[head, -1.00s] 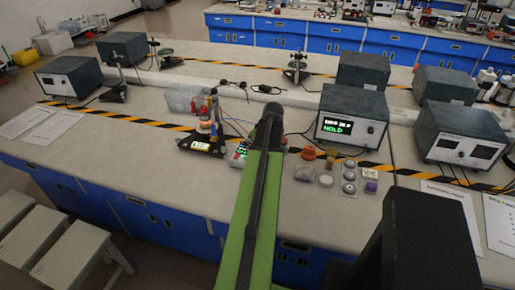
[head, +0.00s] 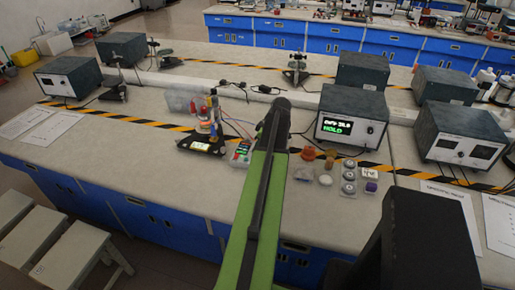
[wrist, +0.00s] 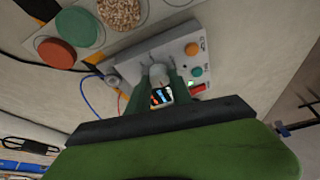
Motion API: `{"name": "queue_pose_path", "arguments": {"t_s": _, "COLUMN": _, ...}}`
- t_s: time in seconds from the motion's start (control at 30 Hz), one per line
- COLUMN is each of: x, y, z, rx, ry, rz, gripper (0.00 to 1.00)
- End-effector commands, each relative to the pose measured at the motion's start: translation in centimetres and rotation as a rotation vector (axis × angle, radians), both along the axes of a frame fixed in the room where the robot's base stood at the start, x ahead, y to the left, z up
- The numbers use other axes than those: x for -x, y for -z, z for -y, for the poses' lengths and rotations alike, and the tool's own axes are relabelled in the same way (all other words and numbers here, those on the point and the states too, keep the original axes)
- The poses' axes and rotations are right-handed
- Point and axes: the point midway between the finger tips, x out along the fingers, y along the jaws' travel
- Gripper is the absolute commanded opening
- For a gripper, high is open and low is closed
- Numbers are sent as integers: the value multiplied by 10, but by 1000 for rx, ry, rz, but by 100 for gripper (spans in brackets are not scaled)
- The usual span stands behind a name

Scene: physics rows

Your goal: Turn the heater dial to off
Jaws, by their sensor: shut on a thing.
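The heater control box (wrist: 125,66) is a light grey panel, seen at a slant in the wrist view. It carries a pale round dial (wrist: 159,75), an orange button, a green button, a red switch and a small lit display (wrist: 161,96). My gripper (wrist: 159,72) has its two green fingers on either side of the dial and is shut on it. The dial's pointer setting cannot be read. In the head view the control box (head: 241,153) shows left of my arm, and my gripper and the dial are hidden behind the arm.
A stand with a glowing orange part (head: 206,126) is left of the control box, with wires between. A grey instrument (head: 352,118) reading HOLD stands to the right. Small dishes and jars (head: 325,180) lie right of my arm. Bare bench lies in front.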

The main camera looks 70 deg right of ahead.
Motion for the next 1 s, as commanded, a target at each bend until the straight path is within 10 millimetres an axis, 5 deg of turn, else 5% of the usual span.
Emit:
{"name": "queue_pose_path", "arguments": {"t_s": 0.3, "x": 3, "y": 1, "z": 0, "rx": -2, "ry": 1, "rz": -7, "gripper": 0}}
{"name": "queue_pose_path", "arguments": {"t_s": 0.33, "x": 3, "y": 1, "z": 0, "rx": -2, "ry": 1, "rz": -7, "gripper": 28}}
{"name": "queue_pose_path", "arguments": {"t_s": 0.5, "x": 2, "y": 0, "z": 0, "rx": -1, "ry": 1, "rz": -4, "gripper": 48}}
{"name": "queue_pose_path", "arguments": {"t_s": 0.83, "x": 2, "y": -2, "z": 0, "rx": -1, "ry": 1, "rz": -2, "gripper": 48}}
{"name": "queue_pose_path", "arguments": {"t_s": 1.0, "x": 7, "y": -20, "z": -1, "rx": 0, "ry": 2, "rz": -1, "gripper": 48}}
